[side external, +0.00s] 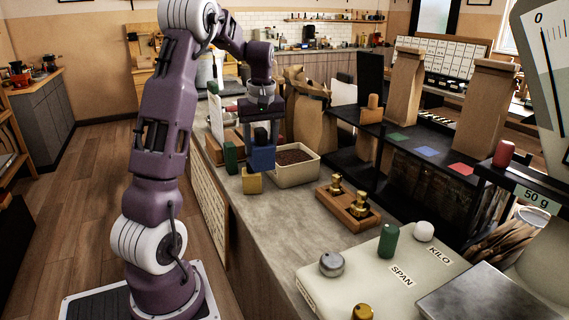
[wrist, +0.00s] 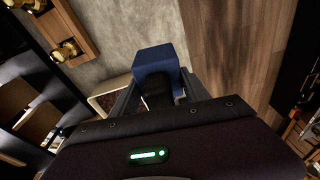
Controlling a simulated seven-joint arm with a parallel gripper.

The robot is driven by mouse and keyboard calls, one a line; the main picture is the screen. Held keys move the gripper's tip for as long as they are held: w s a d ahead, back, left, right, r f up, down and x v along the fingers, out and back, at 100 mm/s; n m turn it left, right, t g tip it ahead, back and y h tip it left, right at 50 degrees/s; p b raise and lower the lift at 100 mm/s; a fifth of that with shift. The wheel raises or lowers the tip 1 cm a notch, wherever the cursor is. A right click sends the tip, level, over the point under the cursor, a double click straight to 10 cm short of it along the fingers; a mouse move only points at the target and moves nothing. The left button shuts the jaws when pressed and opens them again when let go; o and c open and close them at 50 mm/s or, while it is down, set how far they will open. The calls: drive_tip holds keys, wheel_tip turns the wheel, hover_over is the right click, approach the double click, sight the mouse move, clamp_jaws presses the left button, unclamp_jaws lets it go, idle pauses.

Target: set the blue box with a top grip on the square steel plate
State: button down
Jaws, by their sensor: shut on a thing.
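The blue box (side external: 262,158) hangs under my gripper (side external: 262,137), which is shut on the box's dark top grip. In the wrist view the blue box (wrist: 155,61) lies beyond the fingertips, with the dark grip (wrist: 157,95) between the fingers. The box looks roughly upright and close to the front edge of the counter. How far it is above the counter is hard to tell. The square steel plate (side external: 484,298) is on the scale at the lower right of the side view, far from my gripper. It is bare where it shows and cut off by the picture edge.
A yellow block (side external: 252,183) and a green block (side external: 231,157) stand near the held box. A bin of dark grains (side external: 294,172) is just right of it. A wooden tray with brass weights (side external: 347,209) and the scale's knobs (side external: 388,241) lie between box and plate.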

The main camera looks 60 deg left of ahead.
sight(260, 127)
wheel_tip(260, 127, up, 8)
drive_tip(key=shift+r, duration=0.1)
drive_tip(key=w+d, duration=0.8)
drive_tip(key=d, duration=0.4)
drive_tip(key=w+d, duration=0.8)
drive_tip(key=d, duration=0.5)
drive_tip(key=s+d, duration=0.3)
drive_tip(key=d, duration=1.2)
drive_tip(key=s+d, duration=0.2)
drive_tip(key=d, duration=1.3)
drive_tip(key=shift+a+f, duration=0.1)
drive_tip(key=shift+f, duration=2.45)
drive_tip(key=shift+f, duration=0.1)
drive_tip(key=shift+f, duration=2.9)
drive_tip(key=shift+f, duration=0.45)
